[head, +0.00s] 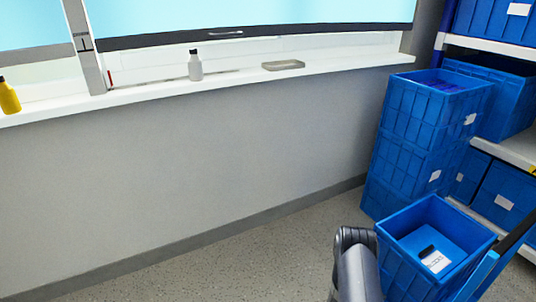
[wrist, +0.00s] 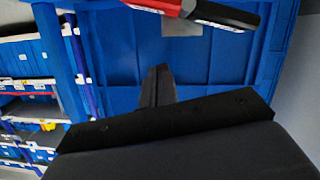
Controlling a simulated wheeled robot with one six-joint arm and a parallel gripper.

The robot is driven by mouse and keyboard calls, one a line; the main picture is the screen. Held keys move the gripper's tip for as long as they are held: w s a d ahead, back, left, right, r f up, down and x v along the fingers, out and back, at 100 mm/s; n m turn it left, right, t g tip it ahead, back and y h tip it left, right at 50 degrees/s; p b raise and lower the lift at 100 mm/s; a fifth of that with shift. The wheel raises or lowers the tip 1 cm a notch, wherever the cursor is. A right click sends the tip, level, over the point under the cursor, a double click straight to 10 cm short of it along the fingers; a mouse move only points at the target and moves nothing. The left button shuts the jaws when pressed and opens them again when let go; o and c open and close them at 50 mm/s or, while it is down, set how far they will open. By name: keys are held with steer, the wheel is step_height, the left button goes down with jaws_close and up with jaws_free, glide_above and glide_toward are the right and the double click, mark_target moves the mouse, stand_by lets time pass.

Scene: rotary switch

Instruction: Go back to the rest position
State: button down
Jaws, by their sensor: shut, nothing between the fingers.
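My gripper (wrist: 159,72) shows in the wrist view with its dark fingers together and nothing between them. Blue panels, likely crate sides, fill the view behind the fingertips. In the head view, a dark grey rounded part of my arm (head: 356,265) rises from the bottom edge, left of an open blue crate. I cannot make out the fingers there. No rotary switch can be made out in either view.
An open blue crate (head: 393,258) stands on the floor, with stacked blue crates (head: 405,145) behind it and shelves (head: 520,150) at right. A window sill (head: 330,72) holds a grey bottle (head: 195,66) and yellow bottle (head: 9,97). The left floor is clear. A red-and-black object (wrist: 200,10) crosses the wrist view's top.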

steer(key=shift+r+p+v, duration=0.15)
steer(key=shift+p+v, duration=0.1)
steer(key=shift+v, duration=0.6)
steer(key=shift+r+p+v, duration=0.15)
steer(key=shift+p+v, duration=0.1)
steer(key=shift+v, duration=0.6)
steer(key=shift+w+d, duration=0.15)
